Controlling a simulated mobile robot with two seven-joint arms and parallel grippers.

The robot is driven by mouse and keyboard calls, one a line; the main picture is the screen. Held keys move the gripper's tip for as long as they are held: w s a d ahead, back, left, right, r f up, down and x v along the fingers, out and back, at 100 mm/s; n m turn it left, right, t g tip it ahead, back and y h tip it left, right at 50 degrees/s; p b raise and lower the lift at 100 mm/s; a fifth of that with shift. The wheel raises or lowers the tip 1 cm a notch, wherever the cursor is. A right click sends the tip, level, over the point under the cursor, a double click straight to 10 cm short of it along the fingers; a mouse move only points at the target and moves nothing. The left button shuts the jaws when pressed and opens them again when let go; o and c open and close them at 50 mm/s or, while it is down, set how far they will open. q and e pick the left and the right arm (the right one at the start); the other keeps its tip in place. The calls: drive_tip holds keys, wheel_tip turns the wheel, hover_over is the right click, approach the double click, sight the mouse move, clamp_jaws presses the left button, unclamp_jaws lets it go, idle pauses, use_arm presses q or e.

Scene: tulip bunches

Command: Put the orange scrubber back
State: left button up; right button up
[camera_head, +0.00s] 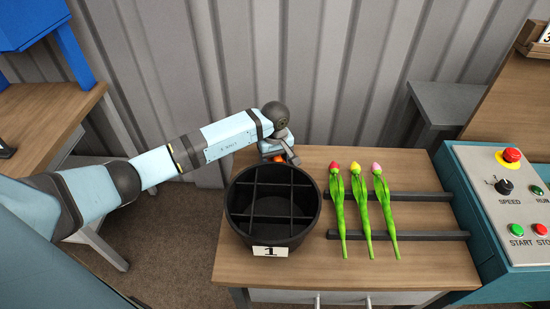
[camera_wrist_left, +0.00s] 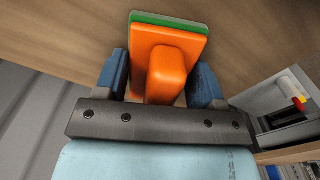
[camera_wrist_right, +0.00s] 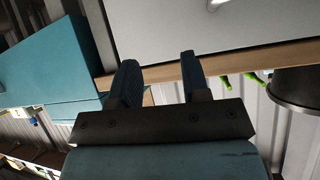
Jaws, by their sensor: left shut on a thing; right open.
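The orange scrubber (camera_wrist_left: 168,70) has an orange body and grip with a green pad edge. In the left wrist view it sits between the two fingers of my left gripper (camera_wrist_left: 165,85), which is shut on its grip. In the head view my left gripper (camera_head: 281,150) is over the table's back left corner, behind the black bucket, and only a bit of the orange scrubber (camera_head: 278,159) shows beneath it. I cannot tell whether the scrubber touches the tabletop. My right gripper (camera_wrist_right: 155,80) is open and empty in the right wrist view; it is out of the head view.
A black divided bucket (camera_head: 233,212) marked 1 stands at the table's (camera_head: 310,275) left. Three tulips (camera_head: 360,205) lie across two dark rails (camera_head: 430,236) right of it. A teal control panel (camera_head: 505,200) borders the table's right side. The table's front right is clear.

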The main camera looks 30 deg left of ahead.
use_arm(q)
drive_tip(key=o, duration=0.9)
drive_tip(key=shift+r+p, duration=0.3)
drive_tip(key=shift+r, duration=0.05)
wheel_tip(320, 180, up, 12)
drive_tip(key=shift+f, duration=0.25)
drive_tip(key=shift+r, duration=0.1)
